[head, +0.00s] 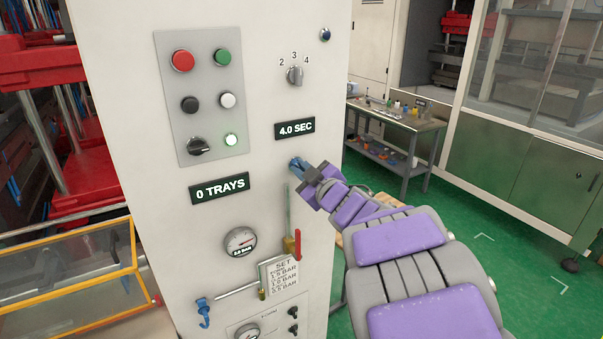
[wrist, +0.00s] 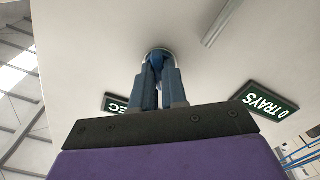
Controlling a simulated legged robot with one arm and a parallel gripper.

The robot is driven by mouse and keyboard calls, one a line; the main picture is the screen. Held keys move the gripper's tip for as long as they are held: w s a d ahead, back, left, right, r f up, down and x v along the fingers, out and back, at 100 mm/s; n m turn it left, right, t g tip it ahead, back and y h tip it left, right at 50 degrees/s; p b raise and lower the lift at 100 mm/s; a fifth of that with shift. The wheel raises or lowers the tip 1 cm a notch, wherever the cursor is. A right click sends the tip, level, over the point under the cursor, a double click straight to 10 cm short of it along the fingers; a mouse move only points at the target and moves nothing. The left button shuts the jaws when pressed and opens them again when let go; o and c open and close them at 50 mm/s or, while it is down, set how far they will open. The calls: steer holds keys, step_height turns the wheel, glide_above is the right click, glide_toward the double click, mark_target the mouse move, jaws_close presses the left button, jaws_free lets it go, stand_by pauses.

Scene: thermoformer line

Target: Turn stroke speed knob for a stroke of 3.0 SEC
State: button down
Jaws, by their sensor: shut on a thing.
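The stroke speed display (head: 294,128) on the cabinet front reads 4.0 SEC. A small round knob (wrist: 158,51) sits just below that display on the pale panel. In the wrist view its rim shows around my blue fingertips, and most of it is hidden behind them. My gripper (head: 298,165) reaches in from the right with its fingers closed on this knob; it also shows in the wrist view (wrist: 158,72). The knob's pointer and marks cannot be seen. The display shows upside down and partly cut off by my gripper in the wrist view (wrist: 115,103).
Above the display is a grey selector (head: 295,75) marked 2, 3, 4. At left are a button plate (head: 205,75) and a 0 TRAYS display (head: 219,190). Below are a gauge (head: 240,241) and a red-handled valve (head: 297,243). A workbench (head: 420,124) stands behind, right.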

steer(key=n+b, duration=0.1)
steer(key=n, duration=0.2)
steer(key=n+b, duration=0.1)
steer(key=n, duration=0.2)
steer(key=shift+s+a+f, duration=0.1)
steer(key=shift+s+f, duration=0.05)
steer(key=shift+f, duration=0.05)
stand_by(0.5)
steer(key=c, duration=1.3)
jaws_free()
steer(key=shift+s+a+r, duration=0.1)
steer(key=shift+s, duration=0.1)
steer(key=shift+o, duration=0.7)
steer(key=shift+w, duration=0.15)
